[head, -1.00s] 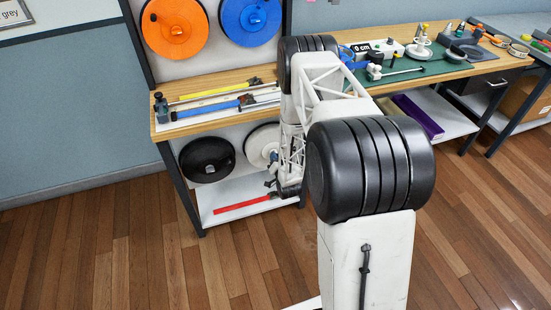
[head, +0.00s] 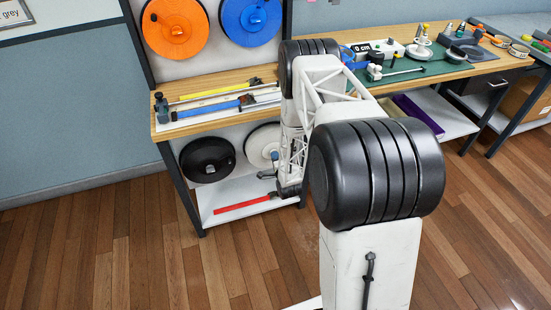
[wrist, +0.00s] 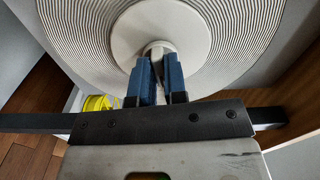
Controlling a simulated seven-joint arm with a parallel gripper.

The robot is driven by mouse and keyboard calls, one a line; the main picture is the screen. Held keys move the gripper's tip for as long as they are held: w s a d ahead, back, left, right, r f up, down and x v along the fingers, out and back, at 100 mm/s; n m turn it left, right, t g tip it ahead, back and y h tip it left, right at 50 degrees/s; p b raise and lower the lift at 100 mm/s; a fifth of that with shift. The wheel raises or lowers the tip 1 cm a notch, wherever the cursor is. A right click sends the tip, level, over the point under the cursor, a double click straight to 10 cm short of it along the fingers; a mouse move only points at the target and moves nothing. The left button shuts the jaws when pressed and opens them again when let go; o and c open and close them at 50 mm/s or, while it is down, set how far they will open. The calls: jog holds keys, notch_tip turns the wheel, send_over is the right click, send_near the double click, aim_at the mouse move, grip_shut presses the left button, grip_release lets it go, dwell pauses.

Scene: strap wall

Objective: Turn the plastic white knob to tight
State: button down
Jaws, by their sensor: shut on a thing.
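The white knob (wrist: 157,47) stands out from the centre of a white reel (wrist: 206,28) with ringed grooves, in the wrist view. My gripper (wrist: 158,63) has its two blue fingers on either side of the knob, shut on it. The fingers hide much of the knob, and no tight marking can be seen. In the head view the white reel (head: 260,143) hangs below the bench top, partly behind my arm. The knob itself cannot be made out there.
A black reel (head: 207,159) hangs left of the white one. A red bar (head: 240,207) lies on the lower shelf (head: 222,193). The wooden bench top (head: 190,93) is above. An orange reel (head: 175,28) and a blue reel (head: 251,20) hang higher up. A bench leg stands at left.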

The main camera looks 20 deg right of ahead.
jog(key=shift+m, duration=0.7)
jog(key=c, duration=1.2)
grip_release()
jog(key=shift+o, duration=0.2)
jog(key=shift+s, duration=0.15)
jog(key=s, duration=0.7)
jog(key=shift+s, duration=0.25)
jog(key=shift+a, duration=0.1)
